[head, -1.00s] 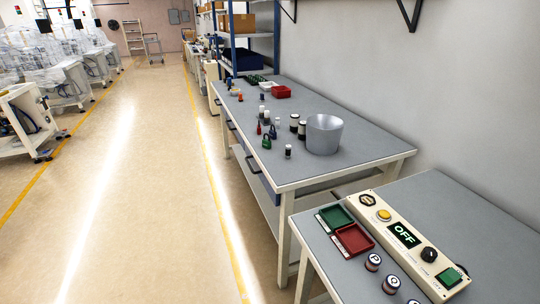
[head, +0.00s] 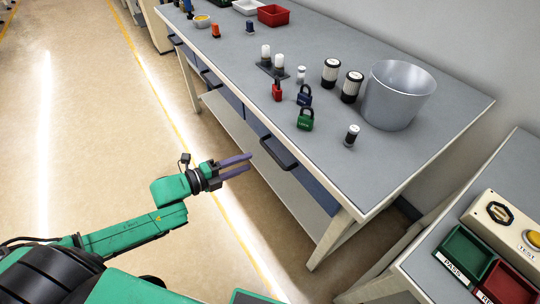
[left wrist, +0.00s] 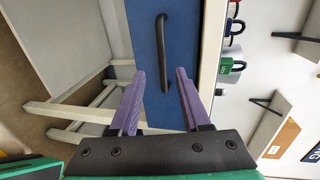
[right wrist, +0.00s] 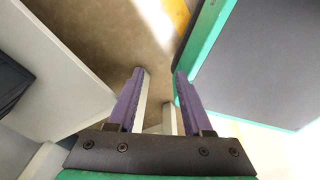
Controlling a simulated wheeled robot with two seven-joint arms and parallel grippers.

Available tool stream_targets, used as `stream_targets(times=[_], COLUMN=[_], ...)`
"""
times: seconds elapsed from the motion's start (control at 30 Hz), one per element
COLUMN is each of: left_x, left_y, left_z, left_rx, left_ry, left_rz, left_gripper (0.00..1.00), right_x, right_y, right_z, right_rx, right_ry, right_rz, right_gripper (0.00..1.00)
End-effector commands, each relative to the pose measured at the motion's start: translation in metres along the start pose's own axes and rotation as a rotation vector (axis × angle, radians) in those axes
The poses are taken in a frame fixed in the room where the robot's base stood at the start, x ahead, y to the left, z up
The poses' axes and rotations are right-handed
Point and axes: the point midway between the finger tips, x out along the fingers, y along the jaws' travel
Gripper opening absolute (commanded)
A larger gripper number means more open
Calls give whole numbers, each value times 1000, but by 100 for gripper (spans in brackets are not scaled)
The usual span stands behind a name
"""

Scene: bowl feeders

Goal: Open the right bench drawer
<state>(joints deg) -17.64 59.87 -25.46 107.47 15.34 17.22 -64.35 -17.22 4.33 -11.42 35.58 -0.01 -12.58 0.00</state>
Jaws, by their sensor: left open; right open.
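The right bench drawer has a blue front (head: 312,184) below the grey bench top and looks closed. Its dark bar handle (head: 278,152) sticks out from it. My left gripper (head: 251,163) is open and empty, with purple fingers pointing at the handle from the aisle side, a short gap away. In the left wrist view the handle (left wrist: 162,50) stands on the blue front (left wrist: 155,104), just beyond and between the fingertips (left wrist: 160,72). My right gripper (right wrist: 160,72) is open and empty over the floor in the right wrist view, and outside the head view.
The bench top (head: 240,90) holds padlocks (head: 305,119), black-and-white cylinders (head: 351,86), a metal bucket (head: 398,98) and a red bin (head: 273,15). Another drawer handle (head: 210,78) is farther along. A side table with trays (head: 463,255) stands at lower right. The aisle floor is clear.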

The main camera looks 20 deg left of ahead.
Motion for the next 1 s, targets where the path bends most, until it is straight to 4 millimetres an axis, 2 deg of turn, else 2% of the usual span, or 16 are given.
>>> stream_targets(times=[0.07, 0.4, 0.53, 0.77, 0.8, 0.87, 0.9, 0.93, 1.0], left_x=[17, 86, 99, 101, 101, 101, 101, 101, 101], left_y=[0, 0, 0, 0, 0, 0, 0, 0, 0], left_z=[1, 1, 1, 1, 1, 1, 1, 1, 1], left_rx=[4, 0, 1, 1, 0, 1, 1, 1, 1], left_ry=[1, -1, -1, -1, -1, -1, -1, -1, -1], left_rz=[-5, -3, 0, 2, 2, 2, 2, 2, 2], left_gripper=[47, 47, 47, 47, 43, 20, 5, 0, 0], right_x=[7, 14, 14, 15, 15, 15, 15, 15, 15], right_y=[1, 8, 7, 3, 2, 0, -2, -2, -3], right_z=[4, 9, 6, 3, 3, 2, 2, 2, 1], right_rx=[2, -1, -3, -3, -3, -2, -2, -1, -1], right_ry=[-5, -13, -9, -3, -3, -2, -1, -1, 0], right_rz=[1, 11, 10, 4, 2, 0, -2, -3, -3], right_gripper=[50, 50, 50, 50, 50, 50, 50, 50, 50])
